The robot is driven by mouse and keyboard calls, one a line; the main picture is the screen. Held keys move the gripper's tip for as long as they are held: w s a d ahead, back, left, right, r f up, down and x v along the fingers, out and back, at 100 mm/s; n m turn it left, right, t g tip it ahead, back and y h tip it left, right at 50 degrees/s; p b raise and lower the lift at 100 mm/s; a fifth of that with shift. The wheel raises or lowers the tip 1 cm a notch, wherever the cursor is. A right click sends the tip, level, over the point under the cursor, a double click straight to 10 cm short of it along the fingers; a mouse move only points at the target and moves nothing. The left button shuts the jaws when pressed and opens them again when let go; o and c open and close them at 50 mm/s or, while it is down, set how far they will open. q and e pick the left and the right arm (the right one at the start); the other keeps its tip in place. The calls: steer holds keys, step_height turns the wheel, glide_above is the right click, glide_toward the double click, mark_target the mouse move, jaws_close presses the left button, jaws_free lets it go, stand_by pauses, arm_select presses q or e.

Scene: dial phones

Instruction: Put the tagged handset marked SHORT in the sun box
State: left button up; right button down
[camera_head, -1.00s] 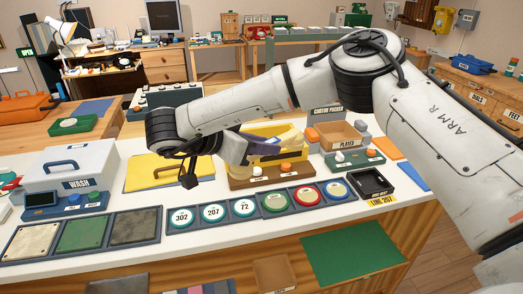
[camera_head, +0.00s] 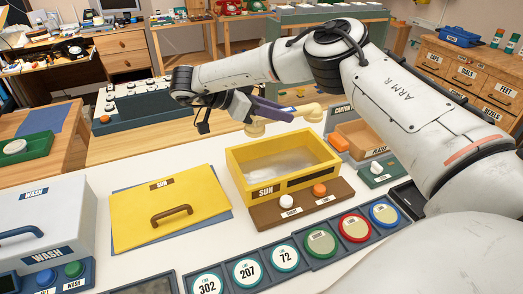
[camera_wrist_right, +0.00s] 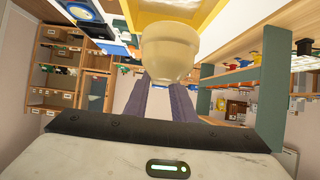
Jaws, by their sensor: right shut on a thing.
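The sun box (camera_head: 262,188) is an open yellow box labelled SUN on the white counter; its inside looks pale and empty. A cream-yellow handset (camera_head: 306,112) is held in my right gripper (camera_head: 268,108), above and just behind the box's far rim in the head view. In the right wrist view one rounded end of the handset (camera_wrist_right: 170,50) shows beyond the purple-grey fingers (camera_wrist_right: 168,100), which are shut on it. A small pale patch shows near the handset, but I cannot read any SHORT mark. My left gripper is not in view.
A yellow lid (camera_head: 145,210) with a brown handle lies left of the box. A brown button base (camera_head: 320,207) is in front of it. The white wash box (camera_head: 45,225) stands at left, a plates tray (camera_head: 362,140) at right. Round dial plates (camera_head: 245,272) line the front.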

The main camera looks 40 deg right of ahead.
step_height(320, 180, down, 10)
steer(key=shift+r, duration=0.25)
stand_by(0.3)
steer(key=shift+s+f, duration=0.1)
steer(key=shift+f, duration=0.05)
steer(key=shift+f+b, duration=0.3)
steer(key=shift+f, duration=0.2)
steer(key=c, duration=1.5)
jaws_free()
